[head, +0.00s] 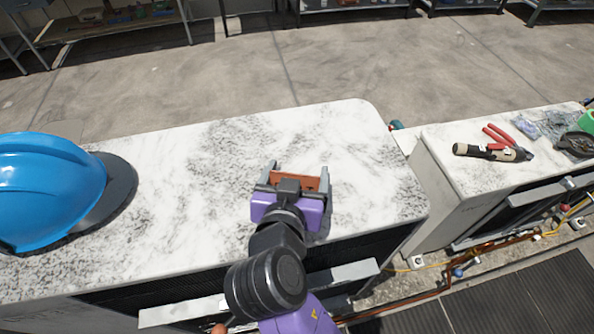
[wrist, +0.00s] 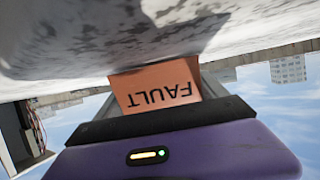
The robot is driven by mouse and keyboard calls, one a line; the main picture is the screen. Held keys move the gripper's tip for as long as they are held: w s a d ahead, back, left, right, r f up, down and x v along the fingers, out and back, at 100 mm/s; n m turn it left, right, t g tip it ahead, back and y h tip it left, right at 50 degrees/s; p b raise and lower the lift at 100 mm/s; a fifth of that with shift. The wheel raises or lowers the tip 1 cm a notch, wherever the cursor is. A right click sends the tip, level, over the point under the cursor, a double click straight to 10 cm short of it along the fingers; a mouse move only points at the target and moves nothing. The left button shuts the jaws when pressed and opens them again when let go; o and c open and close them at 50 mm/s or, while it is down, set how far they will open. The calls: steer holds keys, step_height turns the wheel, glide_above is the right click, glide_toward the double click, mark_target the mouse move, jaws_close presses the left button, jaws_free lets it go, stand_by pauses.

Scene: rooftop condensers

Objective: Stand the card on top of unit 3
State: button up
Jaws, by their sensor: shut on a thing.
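The card (head: 297,181) is orange-brown and sits between the two fingers of my gripper (head: 296,171), which is shut on it. In the wrist view the card (wrist: 155,86) shows the word FAULT, upside down in the picture. The card's edge is close to the speckled white top of a condenser unit (head: 350,140); I cannot tell whether it touches. My gripper is over the right half of that top, near its front edge. No unit number is readable, so I cannot tell which unit this is.
A blue hard hat (head: 50,190) with a dark brim stands at the left of the same top. A lower unit (head: 455,165) at the right bears red-handled pliers (head: 497,138), a flashlight (head: 490,152) and other small things. The top around my gripper is clear.

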steer(key=shift+f, duration=0.2)
steer(key=o, duration=1.3)
steer(key=shift+r, duration=0.15)
steer(key=b+v, duration=0.1)
steer(key=v, duration=1.1)
